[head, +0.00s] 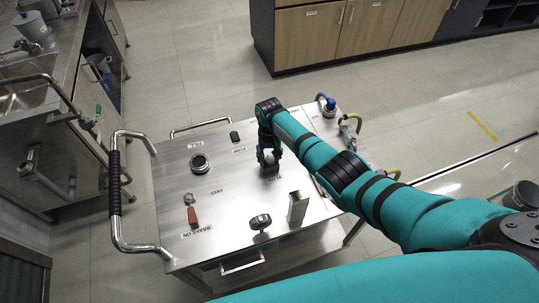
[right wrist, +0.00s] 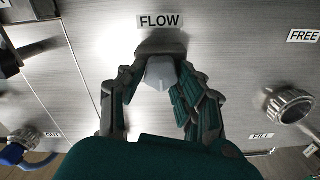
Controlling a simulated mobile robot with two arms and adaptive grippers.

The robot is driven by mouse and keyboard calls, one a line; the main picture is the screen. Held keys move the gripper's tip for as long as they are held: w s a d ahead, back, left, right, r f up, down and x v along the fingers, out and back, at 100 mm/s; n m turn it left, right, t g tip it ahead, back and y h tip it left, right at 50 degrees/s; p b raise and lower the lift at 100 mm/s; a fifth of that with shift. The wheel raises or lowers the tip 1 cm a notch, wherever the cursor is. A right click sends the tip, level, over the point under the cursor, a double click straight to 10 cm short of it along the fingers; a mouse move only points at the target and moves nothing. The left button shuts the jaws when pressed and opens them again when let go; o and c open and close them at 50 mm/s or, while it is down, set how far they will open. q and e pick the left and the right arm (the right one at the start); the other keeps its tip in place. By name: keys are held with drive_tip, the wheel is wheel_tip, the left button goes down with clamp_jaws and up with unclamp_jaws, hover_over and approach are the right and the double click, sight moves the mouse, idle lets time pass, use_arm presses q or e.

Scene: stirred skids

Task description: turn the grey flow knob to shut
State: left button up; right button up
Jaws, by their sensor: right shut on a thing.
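The grey flow knob (right wrist: 162,74) shows in the right wrist view, just below the "FLOW" label (right wrist: 160,21) on the steel panel. It has a pointed ridge on its face. My right gripper (right wrist: 158,88) is shut on it, with one finger on each side. In the head view my right gripper (head: 268,163) points down onto the skid top (head: 235,195) and hides most of the knob. My left gripper is not in view.
The skid top also bears a round filler port (head: 199,164), a red-handled lever (head: 193,214), a dark round knob (head: 260,222) and an upright metal plate (head: 298,208). Hoses and fittings (head: 328,104) stand at the right edge. A bent handle (head: 114,190) rises on the left.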

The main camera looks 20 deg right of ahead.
idle(0.3)
drive_tip(key=o, duration=1.1)
drive_tip(key=shift+o, duration=0.2)
drive_tip(key=shift+r, duration=0.1)
wheel_tip(320, 180, up, 12)
